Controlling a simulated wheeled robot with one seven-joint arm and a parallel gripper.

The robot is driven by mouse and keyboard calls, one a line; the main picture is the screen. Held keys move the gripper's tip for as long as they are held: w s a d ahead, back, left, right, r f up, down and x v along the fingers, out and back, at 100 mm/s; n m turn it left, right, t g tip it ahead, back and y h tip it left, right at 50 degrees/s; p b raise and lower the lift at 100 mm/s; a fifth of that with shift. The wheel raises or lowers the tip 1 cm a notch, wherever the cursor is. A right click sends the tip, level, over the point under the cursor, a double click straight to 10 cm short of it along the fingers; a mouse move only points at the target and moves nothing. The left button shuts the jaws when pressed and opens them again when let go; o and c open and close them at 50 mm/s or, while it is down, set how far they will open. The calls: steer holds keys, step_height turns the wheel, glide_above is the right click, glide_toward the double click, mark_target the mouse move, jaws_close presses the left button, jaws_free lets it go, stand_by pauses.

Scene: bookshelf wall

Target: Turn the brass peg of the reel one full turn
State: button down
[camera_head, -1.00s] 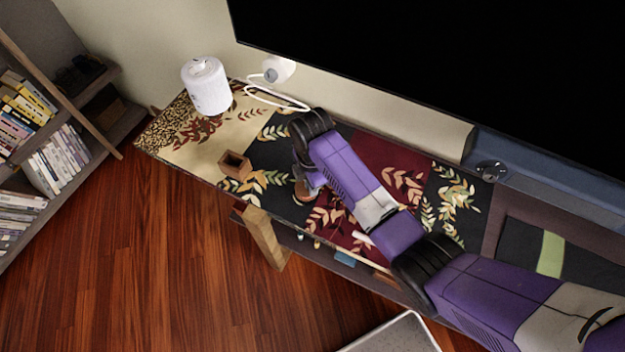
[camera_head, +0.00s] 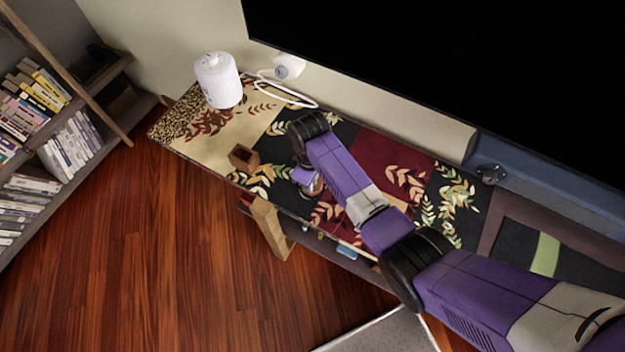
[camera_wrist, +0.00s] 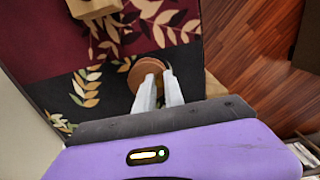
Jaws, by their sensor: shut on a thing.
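The reel (camera_wrist: 146,70) shows in the wrist view as a round brown disc on the patterned table top. The two pale fingers of my gripper (camera_wrist: 158,80) come down over it, close together, shut on its peg. The peg itself is hidden between the fingertips, so its brass colour cannot be made out. In the head view the reel (camera_head: 315,188) is partly covered by my gripper (camera_head: 305,178), near the front edge of the table.
A small open brown box (camera_head: 243,157) stands to the left of the reel. A white canister (camera_head: 218,80) and a white cabled device (camera_head: 289,67) stand farther back. A wooden block (camera_wrist: 93,8) lies on the red cloth. A large black screen (camera_head: 450,70) hangs behind.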

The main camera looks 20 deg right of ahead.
steer(key=m, duration=0.4)
steer(key=shift+w+a+m, duration=0.3)
steer(key=shift+w, duration=0.1)
steer(key=shift+w+a+m+p, duration=0.1)
steer(key=shift+w+m+p, duration=0.1)
steer(key=shift+m, duration=0.8)
steer(key=shift+w+m+p, duration=0.1)
steer(key=shift+w+m, duration=0.1)
steer(key=shift+m, duration=0.8)
steer(key=c, duration=1.4)
jaws_free()
steer(key=shift+c, duration=0.2)
steer(key=shift+r, duration=0.15)
step_height(320, 180, up, 8)
steer(key=shift+f, duration=0.2)
